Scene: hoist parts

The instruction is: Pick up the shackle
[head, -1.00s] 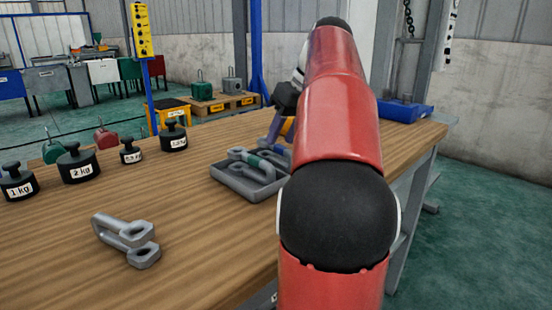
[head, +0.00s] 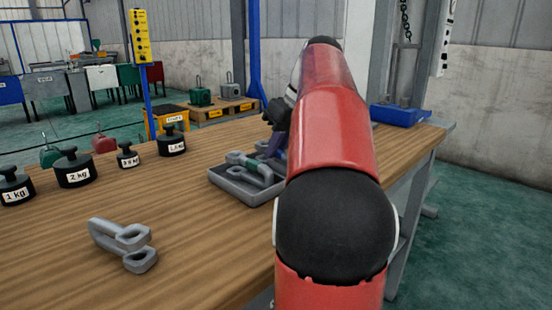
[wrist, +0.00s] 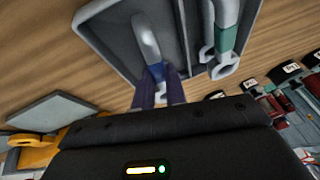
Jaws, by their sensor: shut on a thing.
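My gripper (wrist: 158,88) is shut on a grey curved metal piece (wrist: 145,36), which seems to be the shackle, in the wrist view. This piece is over or in one compartment of a grey tray (wrist: 98,12); I cannot tell whether it touches the tray floor. Its lower end is partly hidden by my fingers. In the head view my red arm hides much of the gripper and the held piece. The grey tray (head: 232,187) shows beside my arm.
A grey metal part with a green band (wrist: 226,38) lies in the tray's other compartment. A large grey forked part (head: 122,243) lies at the table's front left. Several black weights (head: 74,170) stand behind it. A blue bin (head: 400,115) sits at the far right.

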